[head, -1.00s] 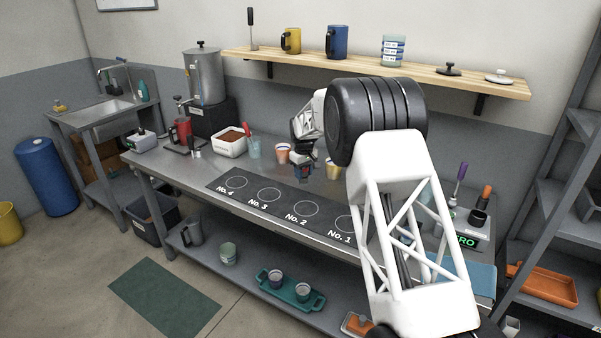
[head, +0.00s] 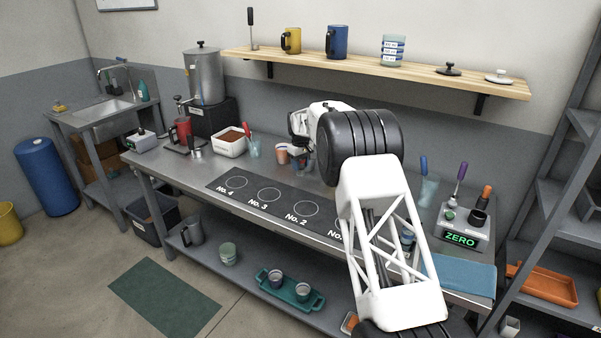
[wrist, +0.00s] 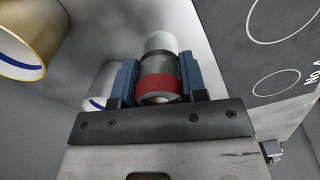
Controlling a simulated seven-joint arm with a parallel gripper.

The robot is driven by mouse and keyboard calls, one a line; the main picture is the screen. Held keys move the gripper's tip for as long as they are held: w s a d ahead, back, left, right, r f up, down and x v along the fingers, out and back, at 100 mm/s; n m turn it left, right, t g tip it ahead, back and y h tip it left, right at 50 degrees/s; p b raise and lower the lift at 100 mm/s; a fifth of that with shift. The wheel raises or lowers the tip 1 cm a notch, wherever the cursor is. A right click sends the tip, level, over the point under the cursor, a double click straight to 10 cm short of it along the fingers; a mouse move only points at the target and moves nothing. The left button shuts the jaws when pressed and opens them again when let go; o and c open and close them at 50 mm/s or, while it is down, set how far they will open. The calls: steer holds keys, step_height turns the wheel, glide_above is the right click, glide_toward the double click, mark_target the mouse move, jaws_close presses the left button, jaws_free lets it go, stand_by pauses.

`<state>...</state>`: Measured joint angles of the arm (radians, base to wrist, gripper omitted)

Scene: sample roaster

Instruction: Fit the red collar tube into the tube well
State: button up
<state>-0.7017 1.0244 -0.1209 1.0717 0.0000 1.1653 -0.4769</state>
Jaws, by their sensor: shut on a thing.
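In the wrist view the red collar tube (wrist: 160,84) sits between the two blue fingers of my gripper (wrist: 160,70), which is shut on it. The tube has a red band, a dark grey body and a pale end pointing away from the camera. In the head view my gripper (head: 298,128) is above the back of the counter, near the paper cups; the tube is hard to make out there. A grey device (head: 462,226) with a green ZERO display stands at the right end of the counter.
A yellow-rimmed cup (wrist: 22,45) and a white cup (wrist: 98,92) are close by in the wrist view. A black mat (head: 247,196) with numbered circles lies along the counter front. A clear beaker with a blue-handled tool (head: 424,168) stands left of the device.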

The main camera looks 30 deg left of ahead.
mark_target(301, 171)
steer(key=shift+f, duration=0.15)
steer(key=shift+f, duration=1.65)
steer(key=shift+f, duration=0.1)
steer(key=o, duration=0.9)
step_height(301, 171, up, 12)
steer(key=shift+r, duration=0.15)
stand_by(0.4)
